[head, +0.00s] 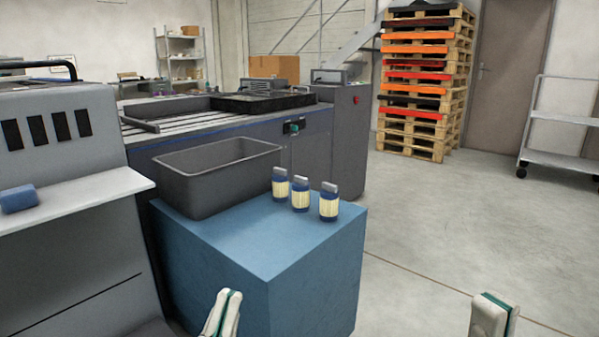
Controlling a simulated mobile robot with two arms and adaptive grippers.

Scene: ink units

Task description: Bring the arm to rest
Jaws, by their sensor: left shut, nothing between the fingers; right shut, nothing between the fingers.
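My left gripper (229,295) shows at the bottom of the head view, in front of the blue block. Its fingers are shut with nothing between them. My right gripper (495,303) shows at the bottom right, over the open floor. It is also shut and empty. Both grippers are apart from everything around them, and most of each arm is out of the picture. Three ink units (300,195), blue with cream labels and grey tops, stand upright in a row on the blue block (230,238).
A grey open bin (190,187) stands on the block's back left. A grey machine (60,240) with a shelf and a small blue item (19,199) is at left. Behind are a long machine (345,130), stacked pallets (418,127) and a cart (560,159). The floor at right is clear.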

